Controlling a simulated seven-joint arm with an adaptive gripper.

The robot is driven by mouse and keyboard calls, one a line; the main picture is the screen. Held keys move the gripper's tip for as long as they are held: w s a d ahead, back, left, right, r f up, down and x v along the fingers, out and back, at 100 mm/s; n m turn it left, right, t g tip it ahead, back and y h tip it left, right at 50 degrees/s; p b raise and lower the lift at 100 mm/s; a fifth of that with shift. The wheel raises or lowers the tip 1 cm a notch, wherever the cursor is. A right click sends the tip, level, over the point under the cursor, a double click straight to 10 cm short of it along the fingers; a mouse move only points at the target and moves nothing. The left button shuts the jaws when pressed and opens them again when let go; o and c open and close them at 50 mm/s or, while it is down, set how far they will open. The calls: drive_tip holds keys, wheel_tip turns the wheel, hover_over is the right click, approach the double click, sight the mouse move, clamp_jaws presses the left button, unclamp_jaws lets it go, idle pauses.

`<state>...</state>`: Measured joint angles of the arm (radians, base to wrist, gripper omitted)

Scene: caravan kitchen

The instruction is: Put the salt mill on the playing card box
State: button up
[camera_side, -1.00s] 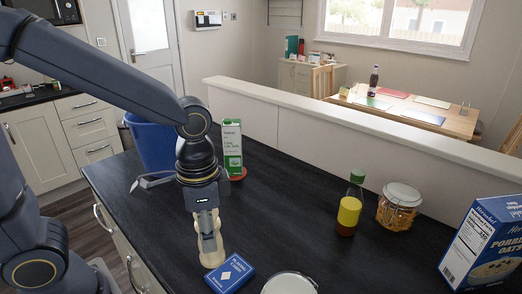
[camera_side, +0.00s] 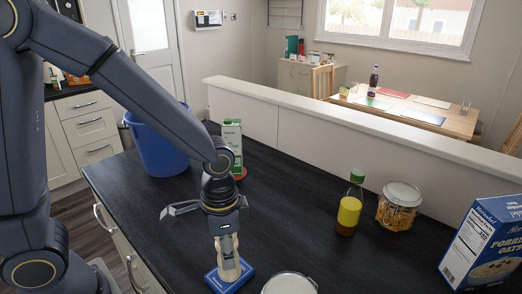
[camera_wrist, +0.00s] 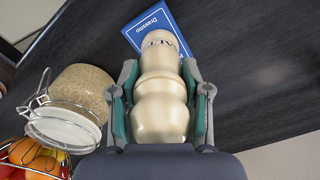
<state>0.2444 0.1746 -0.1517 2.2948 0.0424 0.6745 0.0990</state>
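The cream, rounded salt mill (camera_side: 229,264) is upright in my gripper (camera_side: 226,232), its foot over the blue playing card box (camera_side: 212,281). The box lies flat on the dark counter, and the mill covers its middle. Whether the foot touches the box is hard to tell. In the wrist view, the green-padded fingers of my gripper (camera_wrist: 161,105) stand on both sides of the mill (camera_wrist: 160,82) and appear closed on it. The box (camera_wrist: 143,24) shows beyond the mill's far end, partly hidden by it.
A white-lidded jar (camera_side: 289,284) stands close right of the box; the wrist view shows its contents (camera_wrist: 84,90) and a fruit basket (camera_wrist: 28,160). A bottle (camera_side: 349,210), pasta jar (camera_side: 397,210) and oats box (camera_side: 484,245) stand right. A carton (camera_side: 233,140) and blue bin (camera_side: 160,150) are behind.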

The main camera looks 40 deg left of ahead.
drive_tip(key=o, duration=0.4)
drive_tip(key=shift+r, duration=0.1)
wheel_tip(320, 180, up, 12)
drive_tip(key=shift+a+r, duration=0.1)
drive_tip(key=shift+a, duration=0.05)
drive_tip(key=s+a+r+n+t, duration=0.1)
drive_tip(key=s+a+n+t, duration=0.1)
drive_tip(key=a, duration=0.1)
drive_tip(key=s+a+r+n+t, duration=0.1)
drive_tip(key=s+a+n, duration=0.1)
drive_tip(key=a, duration=0.2)
drive_tip(key=s+a+r+n+t, duration=0.1)
drive_tip(key=s+a+n+t, duration=0.1)
drive_tip(key=s+a, duration=0.1)
drive_tip(key=shift+a+r+t, duration=0.15)
drive_tip(key=shift+a+t, duration=0.15)
